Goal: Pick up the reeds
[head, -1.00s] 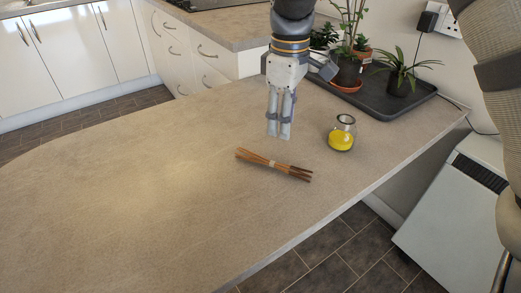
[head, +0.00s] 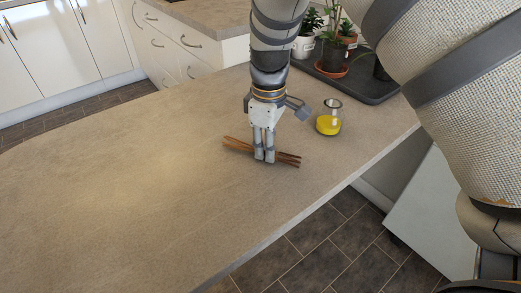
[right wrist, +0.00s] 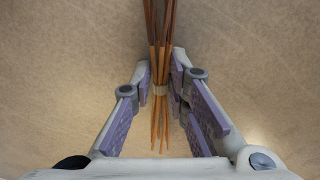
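My right gripper (head: 264,159) points down at the middle of the bundle, one finger on each side. In the right wrist view, narrow gaps show between the reeds and the fingers of the right gripper (right wrist: 160,72); it looks partly open. My left gripper is not in view.
A small glass jar with yellow liquid (head: 328,124) stands just right of the gripper. Behind it is a dark tray (head: 375,92) with potted plants (head: 332,57). The counter (head: 130,180) is clear to the left; its front edge drops to a tiled floor.

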